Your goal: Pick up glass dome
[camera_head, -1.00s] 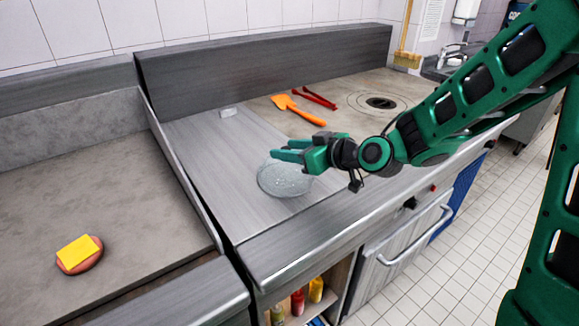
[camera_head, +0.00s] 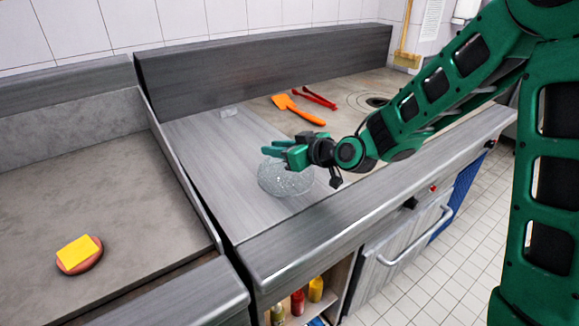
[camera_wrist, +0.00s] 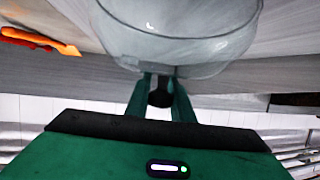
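The clear glass dome (camera_head: 285,184) stands on the steel counter (camera_head: 200,155), in the middle of the head view. It also fills the top of the wrist view (camera_wrist: 185,40). My gripper (camera_head: 272,148) is over the dome's upper part with its fingers pointing left. In the wrist view my two green fingers (camera_wrist: 160,82) are apart, with a gap between them, and their tips reach the near edge of the dome. A small clear part of the dome seems to lie between the tips. Whether the fingers touch the glass I cannot tell.
An orange spatula (camera_head: 298,109) and red tongs (camera_head: 315,97) lie behind the dome. A yellow sponge (camera_head: 78,252) on a reddish base sits on the left counter. A raised divider (camera_head: 180,165) separates the counters. Bottles (camera_head: 297,302) stand in the shelf below.

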